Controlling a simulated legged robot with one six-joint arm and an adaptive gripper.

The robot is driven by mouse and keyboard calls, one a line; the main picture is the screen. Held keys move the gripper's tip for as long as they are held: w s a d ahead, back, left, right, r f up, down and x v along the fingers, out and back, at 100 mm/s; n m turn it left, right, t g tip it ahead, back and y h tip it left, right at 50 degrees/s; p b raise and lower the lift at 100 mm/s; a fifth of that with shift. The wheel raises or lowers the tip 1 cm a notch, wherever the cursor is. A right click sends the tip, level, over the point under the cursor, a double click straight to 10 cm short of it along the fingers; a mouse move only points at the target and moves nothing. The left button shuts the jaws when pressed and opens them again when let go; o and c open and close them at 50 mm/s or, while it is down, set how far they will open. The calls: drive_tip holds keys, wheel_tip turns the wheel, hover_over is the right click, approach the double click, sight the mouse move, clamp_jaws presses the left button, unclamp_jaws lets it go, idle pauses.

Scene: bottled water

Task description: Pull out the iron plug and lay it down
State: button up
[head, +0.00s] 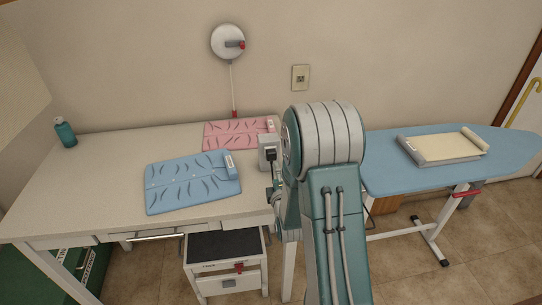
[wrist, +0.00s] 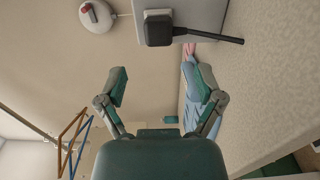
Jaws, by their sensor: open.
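The black plug (head: 271,155) sits in a light grey socket box (head: 264,142) at the right end of the white table. In the wrist view the plug (wrist: 158,31) is at the top, seated against the box (wrist: 205,12), with its black cord (wrist: 215,37) running right. My gripper (wrist: 161,84) is open and empty, its two fingers spread below the plug in that picture, apart from it. In the head view my arm hides most of the gripper. I cannot make out an iron.
A blue mat (head: 190,184) and a pink mat (head: 233,135) lie on the table (head: 105,165). A teal bottle (head: 65,133) stands at the far left. A blue ironing board (head: 395,177) is on the right. The left tabletop has free room.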

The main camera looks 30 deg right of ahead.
sight(272, 158)
drive_tip(key=shift+w+a, duration=0.2)
drive_tip(key=shift+w, duration=0.9)
drive_tip(key=w+d, duration=0.2)
drive_tip(key=w, duration=0.1)
drive_tip(key=w+d, duration=0.1)
drive_tip(key=shift+w+d, duration=0.1)
drive_tip(key=shift+w, duration=0.5)
drive_tip(key=shift+w+a, duration=0.2)
drive_tip(key=shift+a, duration=0.3)
drive_tip(key=shift+d, duration=0.4)
drive_tip(key=shift+a+r, duration=0.15)
drive_tip(key=shift+a, duration=0.1)
drive_tip(key=shift+d, duration=0.15)
